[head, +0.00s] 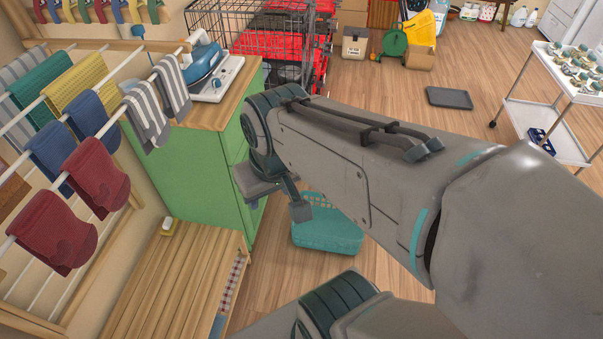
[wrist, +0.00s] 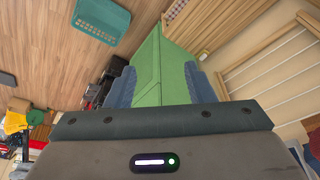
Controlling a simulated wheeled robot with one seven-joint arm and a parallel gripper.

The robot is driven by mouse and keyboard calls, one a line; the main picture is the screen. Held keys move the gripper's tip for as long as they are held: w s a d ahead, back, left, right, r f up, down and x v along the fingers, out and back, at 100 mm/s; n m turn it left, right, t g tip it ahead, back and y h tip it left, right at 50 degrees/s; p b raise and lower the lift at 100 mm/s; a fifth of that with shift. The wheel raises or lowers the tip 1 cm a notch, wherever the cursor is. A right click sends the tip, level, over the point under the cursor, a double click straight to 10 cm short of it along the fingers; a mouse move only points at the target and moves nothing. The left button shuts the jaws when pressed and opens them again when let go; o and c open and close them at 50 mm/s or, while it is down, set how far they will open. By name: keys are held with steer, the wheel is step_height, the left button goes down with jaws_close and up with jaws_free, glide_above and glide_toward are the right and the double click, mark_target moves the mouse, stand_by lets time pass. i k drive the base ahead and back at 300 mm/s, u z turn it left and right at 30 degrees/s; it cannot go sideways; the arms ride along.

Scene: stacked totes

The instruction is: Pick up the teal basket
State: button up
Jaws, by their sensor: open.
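The teal basket (head: 328,237) stands on the wood floor to the right of the green cabinet in the head view. My arm and gripper hide part of its top and right side. The basket (wrist: 101,20) also shows in the wrist view, at the top left, outside the space between my fingers. My gripper (head: 277,197) is open and empty, and appears above and to the left of the basket in the head view. In the wrist view its two blue-grey fingers (wrist: 160,82) are spread apart, with the green cabinet visible between them.
The green cabinet (head: 188,172) carries a blue iron (head: 203,67). A slatted wooden bench (head: 172,278) and a drying rack with hanging cloths (head: 88,117) are at left. Floor is clear around a dark tray (head: 449,98); a white cart (head: 570,95) stands at right.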

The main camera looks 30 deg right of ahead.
mark_target(330, 230)
steer(key=z, duration=2.65)
steer(key=i, duration=1.95)
steer(key=u, duration=3.1)
